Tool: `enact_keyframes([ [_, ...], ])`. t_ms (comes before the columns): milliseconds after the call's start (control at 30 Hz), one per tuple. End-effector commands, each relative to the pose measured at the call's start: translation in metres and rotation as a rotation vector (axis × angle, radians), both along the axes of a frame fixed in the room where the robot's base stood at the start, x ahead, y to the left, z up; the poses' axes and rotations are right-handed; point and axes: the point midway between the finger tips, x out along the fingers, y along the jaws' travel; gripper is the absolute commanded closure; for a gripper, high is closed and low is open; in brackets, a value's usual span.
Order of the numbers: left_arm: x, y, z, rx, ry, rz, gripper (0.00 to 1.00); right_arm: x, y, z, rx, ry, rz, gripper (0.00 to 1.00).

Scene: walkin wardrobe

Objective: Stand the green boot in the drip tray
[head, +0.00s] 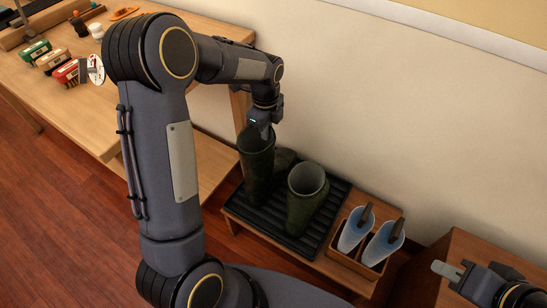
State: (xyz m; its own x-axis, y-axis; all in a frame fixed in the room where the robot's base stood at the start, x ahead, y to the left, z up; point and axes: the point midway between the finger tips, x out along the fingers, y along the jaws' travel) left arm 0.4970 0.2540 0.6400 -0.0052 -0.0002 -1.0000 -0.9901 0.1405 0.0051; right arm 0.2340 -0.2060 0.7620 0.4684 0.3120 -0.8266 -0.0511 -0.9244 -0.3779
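Two dark green boots are at the black ribbed drip tray (268,225). The left boot (257,172) is upright over the tray's left part; I cannot tell whether its sole touches the tray. The other boot (304,205) stands upright to its right, its open top showing. My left gripper (263,130) points down at the left boot's top rim. Its fingertips overlap the rim, and whether they are closed on it is not clear. My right gripper (447,270) is at the lower right, away from the boots; its finger gap is not clear.
A wooden box (352,264) with two blue-and-white objects (383,243) sits right of the tray on the same low bench. A wooden table (75,110) with small boxes (52,60) is at the left. The wall is close behind. A wooden cabinet (450,250) stands at the right.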

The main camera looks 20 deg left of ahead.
Motion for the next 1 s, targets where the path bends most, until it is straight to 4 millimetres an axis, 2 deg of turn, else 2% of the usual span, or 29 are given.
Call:
enact_keyframes([
  [33,0.0,0.0,-0.009,0.0,0.0,0.001,1.0,0.0,0.0,-0.004,0.0,0.0,0.0,0.74],
  [233,0.0,0.0,-0.027,0.0,0.0,0.001,1.0,0.0,0.0,-0.009,0.0,0.0,0.0,0.74],
  [467,0.0,0.0,-0.062,0.0,0.0,0.002,1.0,0.0,0.0,-0.021,0.0,0.0,0.0,0.74],
  [867,0.001,0.0,-0.067,0.0,-0.003,0.002,1.0,0.0,0.0,-0.022,0.0,0.0,0.0,0.74],
  [1000,0.0,0.0,-0.067,0.0,0.0,0.002,0.81,0.0,0.0,-0.021,0.0,0.0,0.0,0.74],
])
